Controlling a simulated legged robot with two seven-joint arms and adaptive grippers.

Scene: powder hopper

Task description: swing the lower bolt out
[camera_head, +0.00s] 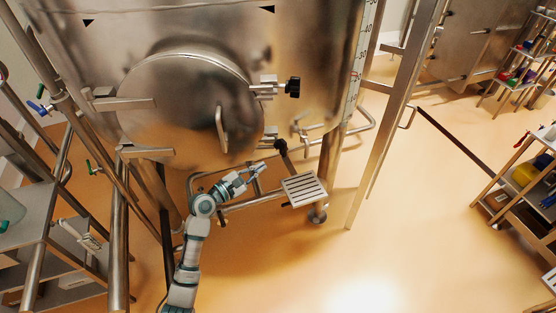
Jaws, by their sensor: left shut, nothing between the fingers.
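The round metal hatch door (180,105) is on the front of the hopper, with a vertical handle (222,128). At its right edge is the upper bolt with a black knob (293,87), lying horizontally in its bracket. Below it, near the lower right rim, is the lower bolt with a dark knob (281,146); I cannot tell how far it is turned. My left gripper (262,170) is shut and empty, below and left of the lower bolt's knob, apart from it in the picture. My right gripper is not in view.
A slatted metal step (304,189) stands right of my left gripper, with tubular rails beneath the hopper. A steel post (395,120) rises at right. Shelves with coloured items (525,175) stand far right. Pipes and valves crowd the left. The floor at centre right is clear.

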